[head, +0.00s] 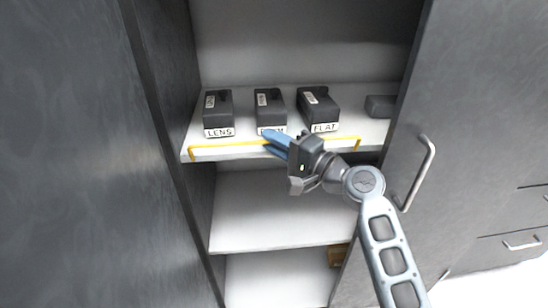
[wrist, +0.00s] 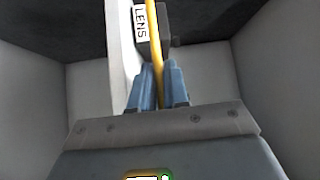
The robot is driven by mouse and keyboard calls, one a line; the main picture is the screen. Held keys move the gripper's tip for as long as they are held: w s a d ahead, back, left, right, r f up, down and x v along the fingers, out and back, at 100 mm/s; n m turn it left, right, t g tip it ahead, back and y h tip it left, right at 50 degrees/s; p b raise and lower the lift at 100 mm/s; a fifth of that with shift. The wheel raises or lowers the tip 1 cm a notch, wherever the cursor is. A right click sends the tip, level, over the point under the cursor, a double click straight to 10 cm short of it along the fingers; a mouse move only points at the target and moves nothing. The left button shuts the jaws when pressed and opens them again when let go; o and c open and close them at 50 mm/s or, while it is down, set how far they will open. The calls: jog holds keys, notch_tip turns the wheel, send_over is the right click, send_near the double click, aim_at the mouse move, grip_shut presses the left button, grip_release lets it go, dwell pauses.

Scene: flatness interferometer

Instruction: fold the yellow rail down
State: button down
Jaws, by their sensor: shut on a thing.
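The yellow rail (head: 228,145) runs along the front edge of the upper shelf in the head view, standing in front of the labelled boxes, with a bent end at each side. My gripper (head: 272,138) has its blue fingers at the middle part of the rail. In the wrist view the rail (wrist: 155,50) passes between the two blue fingers (wrist: 159,88), which are shut on it. The fingers and wrist hide part of the rail and part of the middle box's label.
Dark boxes labelled LENS (head: 218,112) and FLAT (head: 318,108) stand on the shelf (head: 240,152), with another box (head: 269,106) between them. A smaller dark box (head: 380,106) sits at right. The cabinet door (head: 400,120) with a handle stands open at right. A lower shelf (head: 270,215) looks bare.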

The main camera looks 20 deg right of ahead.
jog(key=shift+s+a+f+n+g+y+b, duration=0.15)
jog(key=shift+s+f+n+g+y+b, duration=0.55)
jog(key=shift+n+y+b, duration=3.55)
jog(key=shift+s+a+f+n+g+y+b, duration=0.2)
jog(key=shift+s+f+n+g+y+b, duration=0.5)
jog(key=shift+n+b, duration=4)
jog(key=shift+s+a+f+n+g+y+b, duration=0.25)
jog(key=shift+f+n+y+b, duration=1.5)
jog(key=shift+b, duration=5.9)
jog(key=shift+d+r+g+y, duration=0.1)
jog(key=shift+r+g+y, duration=0.35)
jog(key=shift+r+y, duration=0.3)
jog(key=c, duration=1.3)
grip_release()
jog(key=shift+m, duration=0.4)
